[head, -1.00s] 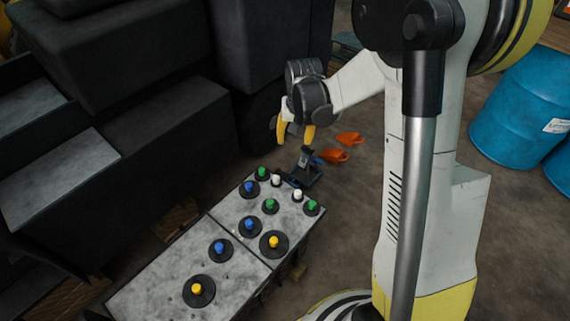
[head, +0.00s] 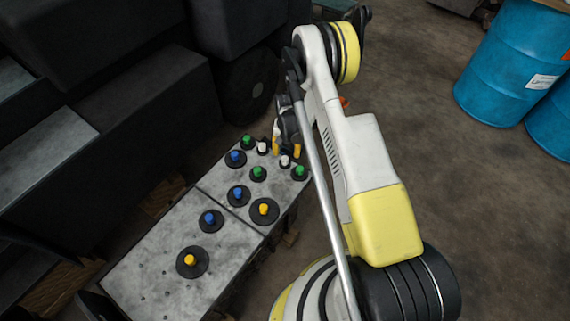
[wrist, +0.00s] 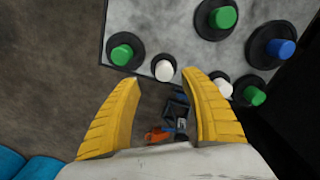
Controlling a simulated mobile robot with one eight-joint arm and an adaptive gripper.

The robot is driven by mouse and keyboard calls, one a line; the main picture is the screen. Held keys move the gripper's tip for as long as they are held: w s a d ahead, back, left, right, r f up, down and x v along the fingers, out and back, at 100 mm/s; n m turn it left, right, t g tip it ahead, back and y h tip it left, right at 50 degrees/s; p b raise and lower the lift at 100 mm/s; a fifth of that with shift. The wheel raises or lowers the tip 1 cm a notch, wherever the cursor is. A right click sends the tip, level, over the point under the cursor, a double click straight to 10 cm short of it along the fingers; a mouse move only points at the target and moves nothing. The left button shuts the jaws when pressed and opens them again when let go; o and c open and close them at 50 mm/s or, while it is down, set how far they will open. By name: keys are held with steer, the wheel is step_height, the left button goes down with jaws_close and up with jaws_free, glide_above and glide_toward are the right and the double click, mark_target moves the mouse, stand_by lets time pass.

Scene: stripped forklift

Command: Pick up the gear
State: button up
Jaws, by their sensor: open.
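Several round dark discs with coloured knobs sit on a grey speckled tabletop (head: 150,265); I cannot tell which is the gear. At the near-gripper end are a white-knobbed piece (head: 284,161), a second white one (head: 262,148) and a green one (head: 300,172). My gripper (head: 286,149) is open just beyond this end. In the wrist view its yellow fingers (wrist: 162,78) are spread, with the first white-knobbed piece (wrist: 164,68) appearing between and just past the tips. The green one (wrist: 125,52) is left of it. Nothing shows in the grip.
Large dark blocks (head: 130,50) stand left of and behind the table. Blue barrels (head: 510,70) stand at right. Orange objects (wrist: 157,134) and a dark stand (wrist: 177,110) lie beyond the table edge. Open floor lies to the right.

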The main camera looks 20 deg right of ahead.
mark_target(285, 158)
steer(key=f+b, duration=0.1)
steer(key=f, duration=0.1)
steer(key=f+b, duration=0.1)
steer(key=f, duration=0.1)
steer(key=f+b, duration=0.1)
steer(key=shift+w+a+f, duration=0.2)
steer(key=shift+w+f, duration=0.15)
steer(key=shift+f, duration=0.05)
steer(key=shift+r, duration=0.1)
jaws_close()
